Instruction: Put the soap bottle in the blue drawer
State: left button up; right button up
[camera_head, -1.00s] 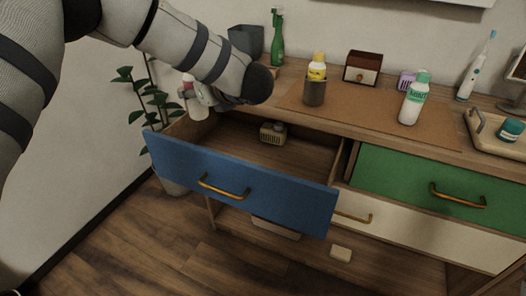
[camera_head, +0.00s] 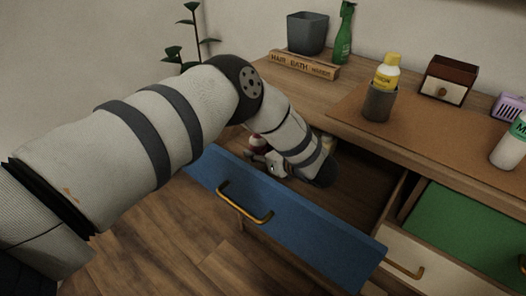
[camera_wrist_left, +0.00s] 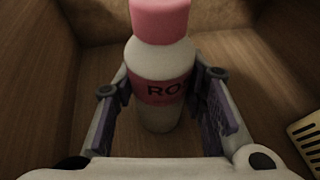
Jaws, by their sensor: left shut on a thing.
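The soap bottle (camera_wrist_left: 162,75) is white with a pink cap and a pink label reading "RO". It stands roughly upright between the fingers of my left gripper (camera_head: 270,163) in the left wrist view, with wooden drawer walls around it. In the head view only its reddish cap (camera_head: 257,143) shows beside the gripper. My left gripper is shut on the bottle, inside the open blue drawer (camera_head: 300,222). I cannot tell whether the bottle's base touches the drawer floor. My right gripper is not in view.
A cream slatted object (camera_wrist_left: 307,140) lies in the drawer at the right of the wrist view. On the dresser top are a grey bin (camera_head: 307,33), a green spray bottle (camera_head: 344,35), a yellow bottle in a cup (camera_head: 379,103) and a small wooden box (camera_head: 447,80). A green drawer (camera_head: 465,230) is at right.

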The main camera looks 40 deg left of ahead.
pick_arm(q)
jog(key=o, duration=1.3)
jog(key=shift+d+r, duration=0.2)
jog(key=v, duration=1.1)
jog(key=shift+d+p, duration=0.3)
jog(key=shift+p, duration=0.15)
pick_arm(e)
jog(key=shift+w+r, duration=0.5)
pick_arm(q)
jog(key=shift+s, duration=0.1)
